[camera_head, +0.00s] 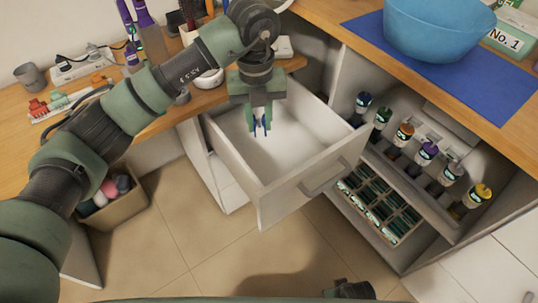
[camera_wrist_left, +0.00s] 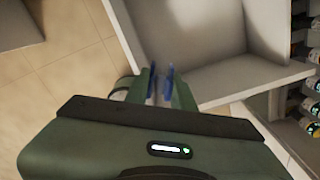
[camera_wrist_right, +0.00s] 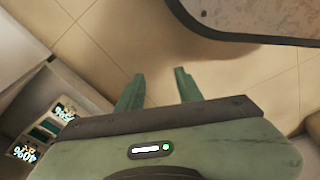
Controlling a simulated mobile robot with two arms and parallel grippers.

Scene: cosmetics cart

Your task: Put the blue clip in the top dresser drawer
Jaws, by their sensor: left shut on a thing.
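The blue clip (camera_head: 264,127) is held between the fingertips of my left gripper (camera_head: 261,116), above the open top dresser drawer (camera_head: 274,178). In the left wrist view the clip (camera_wrist_left: 168,80) shows as two blue prongs between the fingers of the left gripper (camera_wrist_left: 158,88). The drawer is pulled out, and its visible white floor looks empty. The clip appears to hang over the inside of the drawer; its exact height above the floor is hard to tell. My right gripper (camera_wrist_right: 158,90) is open and empty, over the floor.
A wooden counter (camera_head: 320,32) with a blue bowl (camera_head: 437,28) on a blue mat (camera_head: 505,97) lies at the right. Shelves of bottles (camera_head: 427,152) stand right of the drawer. Red and green clips (camera_head: 58,100) lie on the left desk. A bin (camera_head: 112,208) stands below.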

